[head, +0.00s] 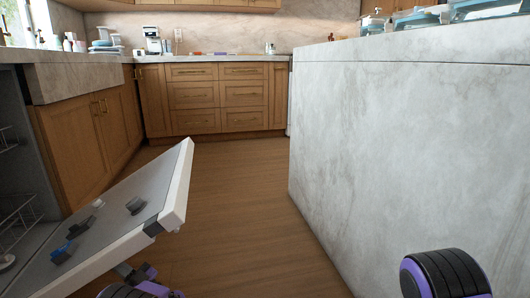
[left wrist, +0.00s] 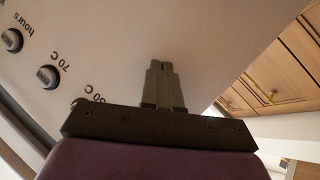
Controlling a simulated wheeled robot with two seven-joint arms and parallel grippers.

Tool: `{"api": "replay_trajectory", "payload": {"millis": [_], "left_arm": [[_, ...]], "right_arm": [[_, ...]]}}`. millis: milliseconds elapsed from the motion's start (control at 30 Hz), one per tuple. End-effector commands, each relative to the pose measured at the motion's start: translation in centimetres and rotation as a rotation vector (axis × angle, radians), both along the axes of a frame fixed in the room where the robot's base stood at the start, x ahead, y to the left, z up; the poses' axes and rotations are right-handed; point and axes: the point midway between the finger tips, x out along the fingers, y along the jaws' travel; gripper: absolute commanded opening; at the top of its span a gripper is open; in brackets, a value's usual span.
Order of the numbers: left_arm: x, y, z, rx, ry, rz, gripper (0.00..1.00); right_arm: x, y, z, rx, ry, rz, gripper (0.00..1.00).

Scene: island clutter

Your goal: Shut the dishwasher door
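The dishwasher door (head: 120,222) is partly open in the head view. It slants up and out from the dishwasher (head: 25,150) at the left, with its inner face showing. My left gripper (head: 140,272) is low beside the door's outer side, partly cut off by the frame. In the left wrist view my left gripper (left wrist: 162,85) has its fingers together with nothing between them, in front of the door's pale outer panel (left wrist: 120,40) with knobs and labels. I cannot tell whether the fingertips touch the panel. My right gripper is not in view; only part of that arm shows.
A stone island (head: 400,150) stands at the right, close to my right arm. Wooden cabinets (head: 220,95) line the back. The wooden floor (head: 235,215) between door and island is clear. A wire rack (head: 18,225) shows inside the dishwasher.

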Motion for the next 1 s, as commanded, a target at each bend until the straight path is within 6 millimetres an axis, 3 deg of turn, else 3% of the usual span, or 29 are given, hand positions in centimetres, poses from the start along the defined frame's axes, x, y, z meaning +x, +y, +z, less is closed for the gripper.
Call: {"api": "replay_trajectory", "payload": {"millis": [800,1000], "left_arm": [[-0.4,2.1,4.7,0.003,-0.004,0.0,0.0],[-0.4,2.2,4.8,0.002,-0.003,-0.001,0.0]], "right_arm": [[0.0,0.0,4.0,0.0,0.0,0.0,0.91],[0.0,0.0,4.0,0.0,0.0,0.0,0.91]]}}
